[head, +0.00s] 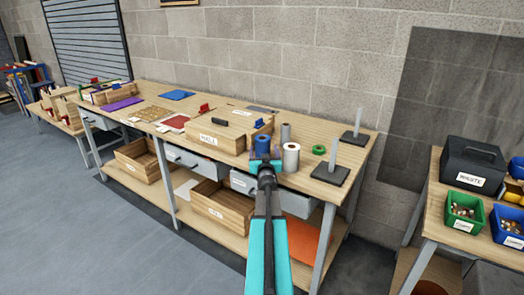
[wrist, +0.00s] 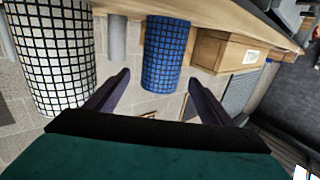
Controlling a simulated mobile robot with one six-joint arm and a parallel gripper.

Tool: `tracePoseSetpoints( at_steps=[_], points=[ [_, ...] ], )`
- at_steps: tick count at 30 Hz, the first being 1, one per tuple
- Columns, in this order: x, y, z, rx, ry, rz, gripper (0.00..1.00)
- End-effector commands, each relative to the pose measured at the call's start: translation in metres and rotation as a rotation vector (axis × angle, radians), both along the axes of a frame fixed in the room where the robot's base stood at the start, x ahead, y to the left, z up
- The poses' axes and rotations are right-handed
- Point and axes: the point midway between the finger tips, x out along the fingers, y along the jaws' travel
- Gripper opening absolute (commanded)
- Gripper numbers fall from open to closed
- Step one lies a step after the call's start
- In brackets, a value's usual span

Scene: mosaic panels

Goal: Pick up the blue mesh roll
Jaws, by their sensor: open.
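The blue mesh roll (head: 262,145) stands upright on the workbench, near its front edge. My gripper (head: 266,163) is in front of it in the head view and hides its lower part. In the wrist view, the blue mesh roll (wrist: 166,50) shows between the lines of the two fingers, with a dark grid on its side. My gripper (wrist: 160,80) is open and empty there, its fingertips spread to either side of the roll's free end. I cannot tell whether a finger touches it.
A white mesh roll (head: 291,158) stands close on the right, also large in the wrist view (wrist: 52,60). A grey roll (head: 286,132) stands behind. A wooden box labelled HALL (head: 215,137) is to the left.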

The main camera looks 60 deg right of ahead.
Motion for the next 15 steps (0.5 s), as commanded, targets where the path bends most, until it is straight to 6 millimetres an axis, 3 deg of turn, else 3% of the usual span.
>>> tracePoseSetpoints(
  at_steps=[15],
  points=[
    [0.024,-0.032,0.002,-0.001,0.001,0.000,0.75]
  ],
)
